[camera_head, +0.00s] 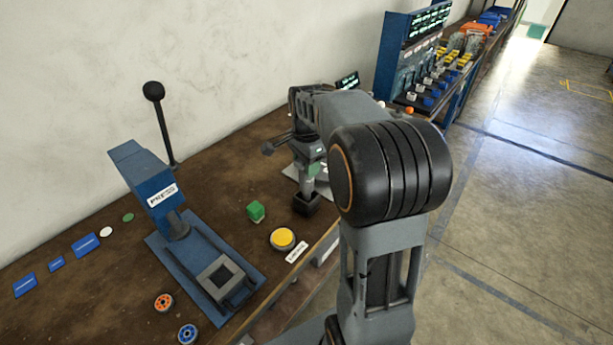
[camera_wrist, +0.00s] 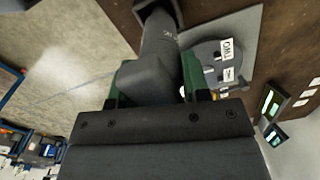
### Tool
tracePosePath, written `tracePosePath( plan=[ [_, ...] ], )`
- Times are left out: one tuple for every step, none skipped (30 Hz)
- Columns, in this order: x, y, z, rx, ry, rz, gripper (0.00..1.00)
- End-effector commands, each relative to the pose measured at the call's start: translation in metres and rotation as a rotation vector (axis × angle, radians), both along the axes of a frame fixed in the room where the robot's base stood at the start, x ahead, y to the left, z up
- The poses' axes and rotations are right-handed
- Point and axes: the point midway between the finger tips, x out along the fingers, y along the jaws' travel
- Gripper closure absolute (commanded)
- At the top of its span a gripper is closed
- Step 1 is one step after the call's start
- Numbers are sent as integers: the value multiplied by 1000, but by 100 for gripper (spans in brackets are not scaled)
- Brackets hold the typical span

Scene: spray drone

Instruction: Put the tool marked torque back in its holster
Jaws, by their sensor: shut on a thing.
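My gripper (camera_head: 311,168) is shut on a grey tool (camera_head: 307,185), with green pads on both sides of it. In the wrist view, the gripper (camera_wrist: 157,80) has the tool (camera_wrist: 158,50) between its fingers, and small lettering on the tool is too small to read. A black square holster (camera_head: 306,205) stands on the bench below the tool. The holster (camera_wrist: 150,10) also shows at the top edge of the wrist view. The tool's narrow end is at the holster's mouth; I cannot tell how far inside it is.
A grey plate (camera_wrist: 247,25) with a labelled round dial (camera_wrist: 218,62) lies beside the holster. A blue rack (camera_head: 398,60) stands behind. Small displays (camera_wrist: 273,105) are nearby.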

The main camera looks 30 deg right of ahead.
Motion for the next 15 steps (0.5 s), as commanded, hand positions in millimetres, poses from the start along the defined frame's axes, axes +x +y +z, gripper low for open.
tracePosePath(
  plan=[
    [0,0,-2,0,-1,0,85],
    [0,0,-5,0,0,-1,85],
    [0,0,-10,0,0,-1,85],
    [0,0,-14,0,1,-1,85],
    [0,-1,-18,0,1,-1,85],
    [0,-1,-23,1,2,-2,85],
    [0,-1,-27,1,2,-2,85],
    [0,-1,-30,0,0,-2,85],
    [0,-1,-33,0,0,-3,85],
    [0,-1,-35,0,0,-3,85],
    [0,-1,-37,0,-1,-3,85],
    [0,-1,-38,-1,-2,-3,85],
    [0,-1,-39,-1,-2,-3,85],
    [0,-1,-39,-1,-2,-3,85],
    [0,-1,-39,-1,-2,-3,85]
  ],
)
